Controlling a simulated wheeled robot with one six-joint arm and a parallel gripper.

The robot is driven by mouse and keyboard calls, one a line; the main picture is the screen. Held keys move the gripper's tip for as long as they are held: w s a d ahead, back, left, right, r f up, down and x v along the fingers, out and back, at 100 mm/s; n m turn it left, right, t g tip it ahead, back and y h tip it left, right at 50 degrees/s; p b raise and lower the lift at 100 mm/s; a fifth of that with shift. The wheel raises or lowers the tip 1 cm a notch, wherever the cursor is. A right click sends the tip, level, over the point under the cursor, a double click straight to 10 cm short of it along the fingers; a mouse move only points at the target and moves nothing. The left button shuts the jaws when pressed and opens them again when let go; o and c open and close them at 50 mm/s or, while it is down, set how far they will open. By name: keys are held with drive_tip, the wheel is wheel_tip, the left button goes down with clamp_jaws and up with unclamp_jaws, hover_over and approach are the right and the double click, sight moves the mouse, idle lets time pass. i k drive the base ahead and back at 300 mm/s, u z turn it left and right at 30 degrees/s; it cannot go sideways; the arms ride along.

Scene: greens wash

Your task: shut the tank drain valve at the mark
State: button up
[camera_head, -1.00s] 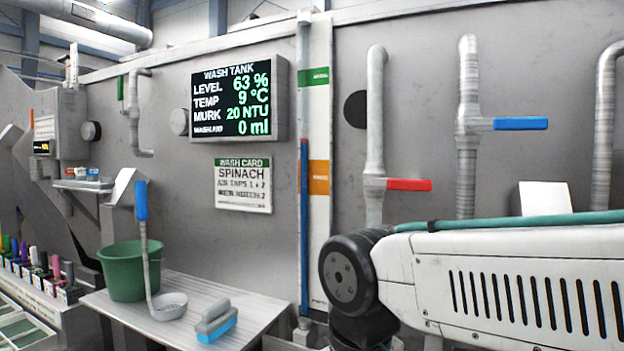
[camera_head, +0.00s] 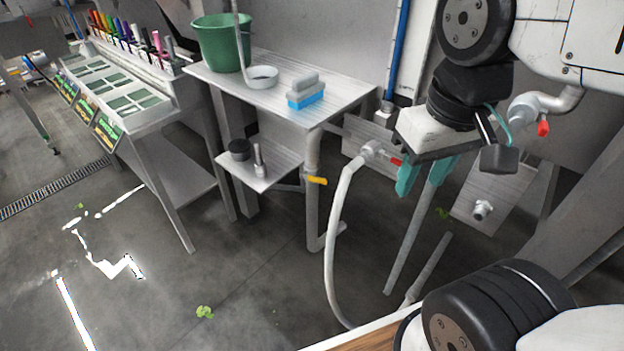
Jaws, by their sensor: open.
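My gripper (camera_head: 420,185) points down with its two teal fingers apart and nothing seen between them. A short red lever (camera_head: 396,161) sits beside the left finger, on a metal fitting (camera_head: 372,150) where a pale hose joins a wall plate. I cannot tell whether finger and lever touch. A yellow lever (camera_head: 316,181) sticks out from a grey vertical pipe under the bench, left of my gripper. Another red handle (camera_head: 543,128) hangs from a bent pipe at the right. No label shows which of these is the tank drain valve, and I cannot make out a mark.
The pale hose (camera_head: 333,235) loops to the floor. Open floor lies at the left, with leaf scraps.

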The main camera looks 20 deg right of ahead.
sight(316, 179)
drive_tip(key=k, duration=0.5)
drive_tip(key=u, duration=2.05)
drive_tip(key=i, duration=1.25)
drive_tip(key=z, duration=2.35)
